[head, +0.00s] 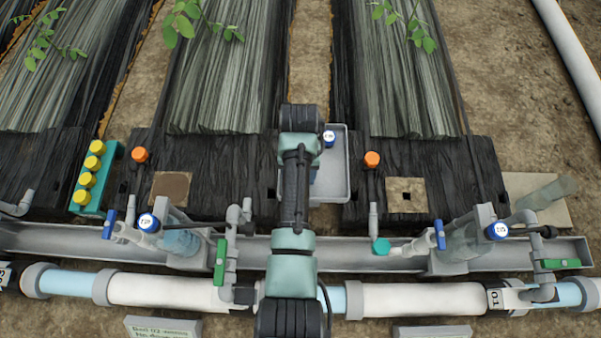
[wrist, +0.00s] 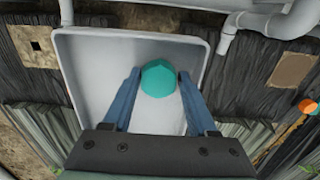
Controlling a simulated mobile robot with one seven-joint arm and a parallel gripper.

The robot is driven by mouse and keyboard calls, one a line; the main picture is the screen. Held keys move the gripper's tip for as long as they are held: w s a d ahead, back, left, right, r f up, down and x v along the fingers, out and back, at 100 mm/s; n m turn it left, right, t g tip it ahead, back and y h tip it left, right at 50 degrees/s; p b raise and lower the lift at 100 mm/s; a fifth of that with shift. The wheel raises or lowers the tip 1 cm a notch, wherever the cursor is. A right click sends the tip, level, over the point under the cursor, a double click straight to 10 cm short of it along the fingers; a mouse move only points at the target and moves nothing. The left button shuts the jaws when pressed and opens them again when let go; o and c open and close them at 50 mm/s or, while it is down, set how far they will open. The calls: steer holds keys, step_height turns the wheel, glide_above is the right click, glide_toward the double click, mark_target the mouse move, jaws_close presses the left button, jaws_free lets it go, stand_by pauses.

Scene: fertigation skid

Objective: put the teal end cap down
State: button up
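My gripper (wrist: 160,76) has its two blue fingers on either side of the teal end cap (wrist: 159,79), touching its sides. The cap is over the grey tray (wrist: 88,75); I cannot tell how far it is above the tray floor. In the head view my arm covers the gripper and that cap, and part of the tray (head: 338,185) shows beside the arm. Another teal cap (head: 381,246) is on the end of the right-hand pipe fitting in the head view.
Orange knobs (head: 139,155) (head: 372,159) stand either side of the tray. A teal rack (head: 90,180) with several yellow caps is at the left. A grey channel (head: 335,255) with valves and white pipes runs across the front. The tray floor around the cap looks clear.

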steer(key=shift+s+d+f, duration=0.2)
steer(key=shift+d+f, duration=0.2)
steer(key=shift+f, duration=0.05)
steer(key=shift+r, duration=0.1)
steer(key=r+p, duration=0.4)
steer(key=r, duration=0.2)
steer(key=r+p, duration=0.4)
steer(key=r, duration=0.3)
steer(key=shift+w+a+r, duration=0.15)
steer(key=shift+a+r, duration=0.05)
steer(key=shift+r, duration=0.05)
steer(key=shift+w, duration=0.1)
